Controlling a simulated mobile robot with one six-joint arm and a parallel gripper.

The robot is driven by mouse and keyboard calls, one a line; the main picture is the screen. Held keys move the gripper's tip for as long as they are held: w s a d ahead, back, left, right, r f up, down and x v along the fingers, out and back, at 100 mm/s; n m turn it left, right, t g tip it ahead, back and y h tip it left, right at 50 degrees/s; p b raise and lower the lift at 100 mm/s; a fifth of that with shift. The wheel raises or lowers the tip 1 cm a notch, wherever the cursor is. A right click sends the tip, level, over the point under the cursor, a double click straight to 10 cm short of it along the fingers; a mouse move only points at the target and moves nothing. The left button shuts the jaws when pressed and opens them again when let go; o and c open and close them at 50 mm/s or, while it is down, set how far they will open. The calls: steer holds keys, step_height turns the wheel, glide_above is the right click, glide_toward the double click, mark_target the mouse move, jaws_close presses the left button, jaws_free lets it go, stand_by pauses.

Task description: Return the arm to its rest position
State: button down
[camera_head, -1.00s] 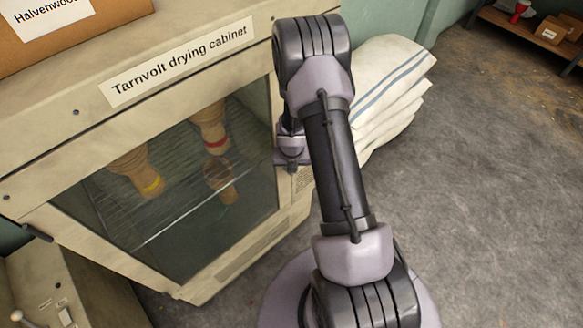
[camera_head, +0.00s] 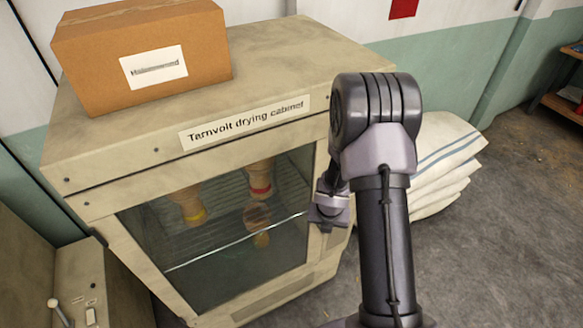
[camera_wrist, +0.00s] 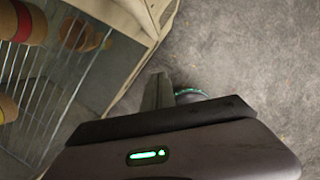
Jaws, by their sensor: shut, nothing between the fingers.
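My arm stands folded at the right of the head view, in front of the drying cabinet's right side. Its wrist part shows beside the upper arm link, but the fingers cannot be made out there. In the wrist view my gripper (camera_wrist: 158,92) is shut and empty, pointing down over bare floor beside the cabinet. The Tarnvolt drying cabinet (camera_head: 245,118) has a glazed front. Behind it, goblet drums show: one with a yellow band (camera_head: 188,203), one with a red band (camera_head: 260,176) and another lower shape (camera_head: 258,222) at the wire rack.
A cardboard box (camera_head: 195,82) stands on the cabinet top. Folded white sacks (camera_head: 440,160) with blue stripes are stacked right of the cabinet, behind my arm. A grey unit with a lever (camera_head: 80,285) is at lower left. Open floor (camera_head: 510,230) lies to the right.

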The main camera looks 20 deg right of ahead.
step_height(320, 180, up, 10)
steer(key=w+m+t+h+b, duration=0.1)
steer(key=m+h+b, duration=0.1)
steer(key=m+b, duration=0.6)
steer(key=s+a+r+m+t+b, duration=0.1)
steer(key=s+a+r+m+b, duration=0.5)
steer(key=m, duration=0.8)
steer(key=s+a+r+m+y+b, duration=0.1)
steer(key=s+a+m+y, duration=0.1)
steer(key=s+a+m, duration=0.4)
steer(key=s+a+r+m+t+y+b, duration=0.1)
steer(key=s+a+m+y+b, duration=0.1)
steer(key=s+a+m, duration=0.3)
steer(key=s+m+y, duration=0.1)
steer(key=s, duration=0.2)
steer(key=shift+s+a+r, duration=0.25)
steer(key=shift+a+r, duration=0.05)
steer(key=shift+a, duration=0.1)
